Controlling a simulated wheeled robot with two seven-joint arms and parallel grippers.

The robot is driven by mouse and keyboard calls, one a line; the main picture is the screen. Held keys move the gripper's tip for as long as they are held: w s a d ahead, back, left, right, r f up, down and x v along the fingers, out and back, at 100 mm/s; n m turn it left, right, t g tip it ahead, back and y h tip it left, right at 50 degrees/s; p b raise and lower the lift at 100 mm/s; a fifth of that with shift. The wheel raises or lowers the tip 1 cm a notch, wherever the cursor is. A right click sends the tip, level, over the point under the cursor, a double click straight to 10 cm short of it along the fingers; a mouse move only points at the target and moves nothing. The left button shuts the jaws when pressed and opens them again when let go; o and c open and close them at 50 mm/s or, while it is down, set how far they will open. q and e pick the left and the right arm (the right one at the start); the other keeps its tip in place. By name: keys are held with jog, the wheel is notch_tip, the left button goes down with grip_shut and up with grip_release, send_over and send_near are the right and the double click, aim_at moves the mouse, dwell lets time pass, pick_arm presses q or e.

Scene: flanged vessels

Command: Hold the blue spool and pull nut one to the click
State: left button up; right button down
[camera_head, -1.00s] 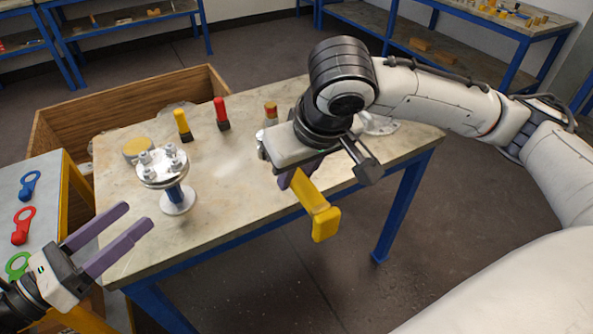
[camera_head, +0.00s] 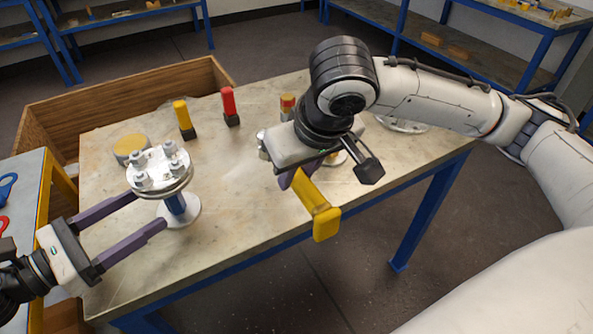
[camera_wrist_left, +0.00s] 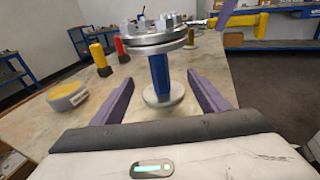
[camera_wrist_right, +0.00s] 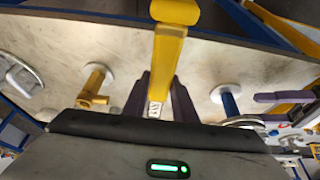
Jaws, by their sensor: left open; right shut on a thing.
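The blue spool (camera_head: 176,204) stands upright on the table, with a round silver flange (camera_head: 160,170) on top bearing several nuts. I cannot tell which is nut one. My left gripper (camera_head: 150,209) is open, low beside the spool, its purple fingertips just short of the blue post. In the left wrist view the blue post (camera_wrist_left: 159,74) is centred between the fingers (camera_wrist_left: 160,80). My right gripper (camera_head: 288,180) is shut on a yellow-handled tool (camera_head: 318,208) and holds it above the table's right part, apart from the spool.
A yellow-black piece (camera_head: 184,119), a red-black piece (camera_head: 230,106) and a yellow-topped disc (camera_head: 130,147) stand behind the spool. A yellow spool (camera_wrist_right: 94,84) shows in the right wrist view. A wooden crate (camera_head: 60,120) is behind the table. The table's front middle is clear.

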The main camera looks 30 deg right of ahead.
aim_at(166, 196)
pick_arm(q)
jog(key=shift+b+x, duration=0.55)
jog(key=shift+x, duration=2.6)
pick_arm(e)
jog(key=shift+f, duration=0.4)
pick_arm(q)
jog(key=c, duration=1.5)
